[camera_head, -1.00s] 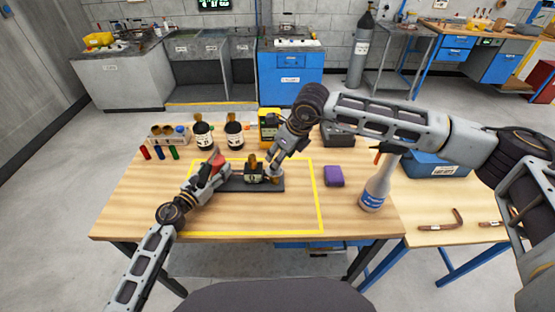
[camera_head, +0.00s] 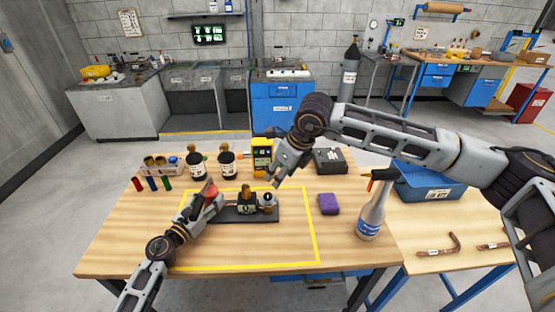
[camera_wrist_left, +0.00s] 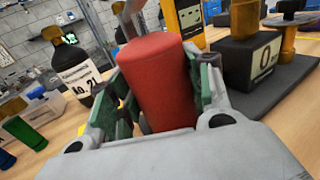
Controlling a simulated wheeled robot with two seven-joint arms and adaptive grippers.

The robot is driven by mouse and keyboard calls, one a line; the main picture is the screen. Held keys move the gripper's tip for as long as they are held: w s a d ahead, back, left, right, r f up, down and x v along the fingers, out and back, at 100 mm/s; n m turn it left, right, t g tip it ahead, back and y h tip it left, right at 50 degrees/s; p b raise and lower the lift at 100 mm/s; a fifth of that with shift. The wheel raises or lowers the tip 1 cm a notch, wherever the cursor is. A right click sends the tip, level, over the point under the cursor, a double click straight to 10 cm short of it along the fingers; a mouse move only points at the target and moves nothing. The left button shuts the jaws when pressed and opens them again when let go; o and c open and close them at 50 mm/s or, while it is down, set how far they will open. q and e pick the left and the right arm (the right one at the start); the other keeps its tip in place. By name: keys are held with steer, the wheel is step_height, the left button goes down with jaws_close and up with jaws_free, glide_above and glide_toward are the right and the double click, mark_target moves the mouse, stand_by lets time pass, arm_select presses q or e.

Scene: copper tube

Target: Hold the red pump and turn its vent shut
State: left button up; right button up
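The red pump (camera_head: 211,194) stands at the left end of a dark base plate (camera_head: 272,214) inside the yellow outline. My left gripper (camera_head: 203,198) is around it. In the left wrist view the red pump (camera_wrist_left: 158,82) is an upright cylinder between two green-padded fingers, with a metal part above it. I cannot make out the vent. My right gripper (camera_head: 274,174) is above and behind the plate, apart from it, looking open and empty.
Two dark bottles (camera_head: 228,165) and a yellow meter (camera_head: 262,158) stand behind the plate. A purple sponge (camera_head: 328,204) and a spray bottle (camera_head: 372,213) are to the right. Red, blue and green cylinders (camera_head: 153,184) lie at left. The table's front is clear.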

arm_select(q)
steer(key=o, duration=0.5)
steer(key=shift+s, duration=0.1)
steer(key=shift+v, duration=5.9)
steer(key=shift+s+a, duration=0.1)
